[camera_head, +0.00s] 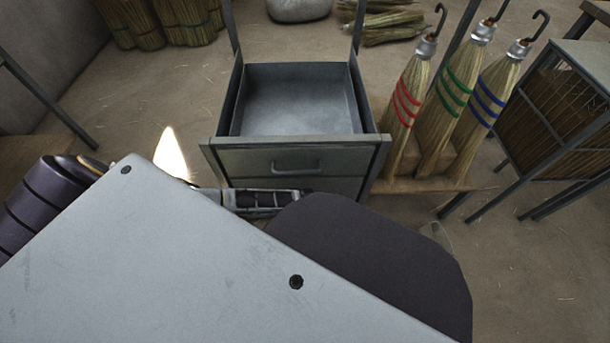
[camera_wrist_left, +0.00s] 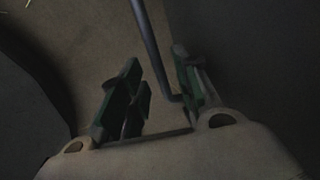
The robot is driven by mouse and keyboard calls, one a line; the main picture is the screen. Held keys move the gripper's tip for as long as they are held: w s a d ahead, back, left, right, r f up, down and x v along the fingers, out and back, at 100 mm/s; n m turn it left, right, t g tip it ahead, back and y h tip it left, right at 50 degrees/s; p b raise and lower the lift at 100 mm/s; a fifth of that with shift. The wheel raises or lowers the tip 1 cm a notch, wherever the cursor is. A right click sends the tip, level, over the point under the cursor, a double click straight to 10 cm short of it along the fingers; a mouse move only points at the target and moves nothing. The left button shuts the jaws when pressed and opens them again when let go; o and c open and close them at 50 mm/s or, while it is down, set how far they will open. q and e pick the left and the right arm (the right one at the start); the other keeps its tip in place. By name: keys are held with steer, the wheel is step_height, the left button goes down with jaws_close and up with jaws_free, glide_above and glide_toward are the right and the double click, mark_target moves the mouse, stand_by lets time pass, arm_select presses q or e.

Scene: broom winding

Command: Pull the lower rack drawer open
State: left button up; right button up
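The rack's upper drawer (camera_head: 300,100) stands pulled out in the head view and is empty; its front has a bar handle (camera_head: 295,165). Below it a strip of the lower drawer front (camera_head: 338,186) shows; my own body and arm parts hide the rest, including any handle there. In the left wrist view my left gripper (camera_wrist_left: 157,56) is open, with green-padded fingers. A thin bent grey bar (camera_wrist_left: 150,42) runs between the fingers, nearer the right one; I cannot tell whether it touches. My right gripper is not in view.
Three brooms with red (camera_head: 406,100), green (camera_head: 453,90) and blue (camera_head: 488,100) bands stand right of the rack on a wooden base. A metal-framed stand (camera_head: 560,130) is at far right. Straw bundles (camera_head: 385,22) lie behind. Floor at right front is clear.

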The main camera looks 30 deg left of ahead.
arm_select(q)
steer(key=shift+c, duration=0.4)
jaws_close()
steer(key=shift+s+d, duration=0.1)
steer(key=shift+s, duration=0.05)
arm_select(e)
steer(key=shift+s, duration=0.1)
